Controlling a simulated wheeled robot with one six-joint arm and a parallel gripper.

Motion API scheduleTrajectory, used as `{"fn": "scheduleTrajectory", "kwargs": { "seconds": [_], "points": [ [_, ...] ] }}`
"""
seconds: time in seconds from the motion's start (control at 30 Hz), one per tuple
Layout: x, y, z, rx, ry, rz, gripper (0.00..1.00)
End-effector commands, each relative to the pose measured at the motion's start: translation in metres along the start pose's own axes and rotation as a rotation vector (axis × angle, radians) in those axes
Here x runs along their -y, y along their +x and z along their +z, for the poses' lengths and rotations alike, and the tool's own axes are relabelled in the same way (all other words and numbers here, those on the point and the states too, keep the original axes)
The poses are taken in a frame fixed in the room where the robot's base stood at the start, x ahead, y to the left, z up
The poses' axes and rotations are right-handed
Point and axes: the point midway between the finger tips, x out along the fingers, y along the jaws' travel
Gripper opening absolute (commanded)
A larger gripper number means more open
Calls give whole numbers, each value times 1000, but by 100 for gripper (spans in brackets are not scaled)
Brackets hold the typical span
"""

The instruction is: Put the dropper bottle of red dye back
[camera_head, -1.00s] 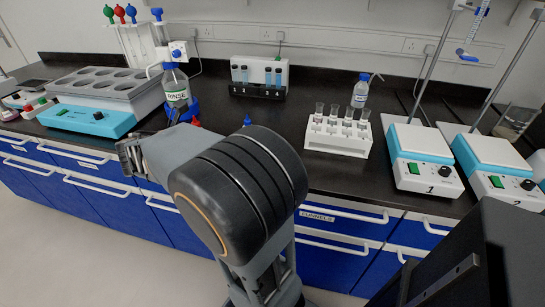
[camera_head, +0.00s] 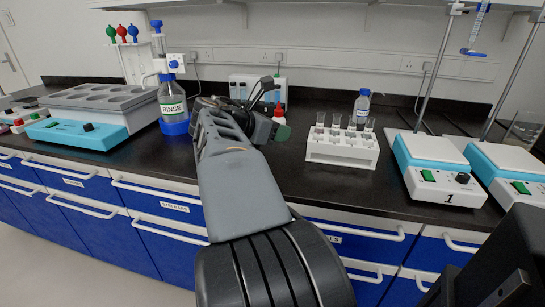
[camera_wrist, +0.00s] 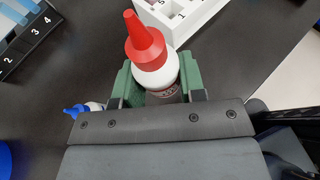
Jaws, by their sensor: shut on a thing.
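The dropper bottle of red dye (camera_wrist: 153,62) has a white body and a red pointed cap. In the wrist view it is between the green fingers of my gripper (camera_wrist: 159,84), which is shut on it. Its lower body and most of its label are hidden. In the head view its red and white top (camera_head: 279,112) shows at my gripper (camera_head: 280,128), over the bench left of the white tube rack. I cannot tell whether its base touches the bench. A blue-tipped bottle (camera_wrist: 85,108) lies in view left of my gripper in the wrist view.
The white tube rack (camera_head: 342,158) holds several tubes, with a blue-capped bottle (camera_head: 361,106) behind it. Hotplates (camera_head: 437,172) are at right. A numbered rack (camera_wrist: 27,38) is at upper left in the wrist view.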

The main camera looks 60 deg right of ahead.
Motion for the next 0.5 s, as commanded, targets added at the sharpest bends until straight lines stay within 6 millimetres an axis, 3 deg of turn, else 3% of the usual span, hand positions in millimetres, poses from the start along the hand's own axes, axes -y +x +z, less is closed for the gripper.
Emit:
{"fn": "scheduleTrajectory", "kwargs": {
  "seconds": [0.03,0.2,0.5],
  "points": [
    [-11,10,-7,-1,-2,-2,24],
    [-31,30,-28,1,-3,1,24],
    [-46,44,-41,1,0,1,24]
  ]
}}
